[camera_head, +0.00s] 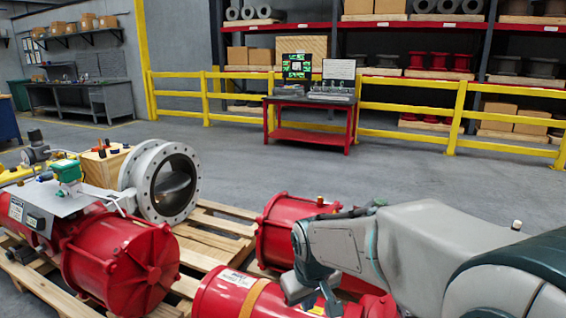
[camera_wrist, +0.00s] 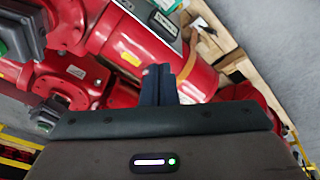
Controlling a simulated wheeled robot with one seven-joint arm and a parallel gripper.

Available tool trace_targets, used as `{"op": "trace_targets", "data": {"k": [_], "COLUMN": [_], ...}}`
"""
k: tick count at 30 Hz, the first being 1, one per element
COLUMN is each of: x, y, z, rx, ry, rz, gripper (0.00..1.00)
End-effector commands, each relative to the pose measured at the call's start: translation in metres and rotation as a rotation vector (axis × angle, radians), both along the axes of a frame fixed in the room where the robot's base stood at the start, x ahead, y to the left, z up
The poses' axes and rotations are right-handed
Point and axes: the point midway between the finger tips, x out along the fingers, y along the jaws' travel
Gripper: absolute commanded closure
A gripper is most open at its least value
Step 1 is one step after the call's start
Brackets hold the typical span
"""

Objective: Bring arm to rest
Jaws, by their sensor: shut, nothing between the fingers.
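My arm reaches in from the right of the head view and bends down over the red actuator cylinders. My gripper (camera_head: 322,300) is at the bottom of the head view, low in front of a red cylinder (camera_head: 232,296). In the wrist view my gripper (camera_wrist: 159,72) shows as two dark fingers close together, shut and empty. Behind the fingers is a red actuator cylinder (camera_wrist: 198,78) with a tan band. Whether the fingers touch the cylinder cannot be told.
A large red actuator (camera_head: 120,262) and a grey flanged valve (camera_head: 160,182) stand on wooden pallets (camera_head: 215,232) at the left. Another red cylinder (camera_head: 290,230) lies beside my arm. Yellow railings (camera_head: 400,135) and a red cart (camera_head: 310,132) are farther back. Open floor (camera_head: 350,180) lies between.

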Motion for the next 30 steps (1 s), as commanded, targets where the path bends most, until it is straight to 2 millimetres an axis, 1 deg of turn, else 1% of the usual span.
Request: {"op": "trace_targets", "data": {"k": [1, 3, 5, 6, 9, 12, 15, 19, 23, 30], "x": [-0.013, -0.031, -0.047, -0.057, -0.084, -0.109, -0.128, -0.144, -0.149, -0.149], "y": [-0.013, -0.03, -0.042, -0.05, -0.068, -0.081, -0.09, -0.095, -0.097, -0.097], "z": [0.035, 0.059, 0.079, 0.091, 0.12, 0.142, 0.156, 0.164, 0.164, 0.162], "rx": [0.004, 0.01, 0.018, 0.024, 0.039, 0.055, 0.071, 0.083, 0.088, 0.088], "ry": [-0.006, -0.007, -0.008, -0.009, -0.01, -0.011, -0.01, -0.01, -0.007, -0.007], "rz": [-0.041, -0.095, -0.144, -0.174, -0.25, -0.317, -0.372, -0.411, -0.426, -0.426], "gripper": [1.0, 1.0, 1.0, 1.0, 1.0, 1.0, 1.0, 1.0, 1.0, 1.0]}}
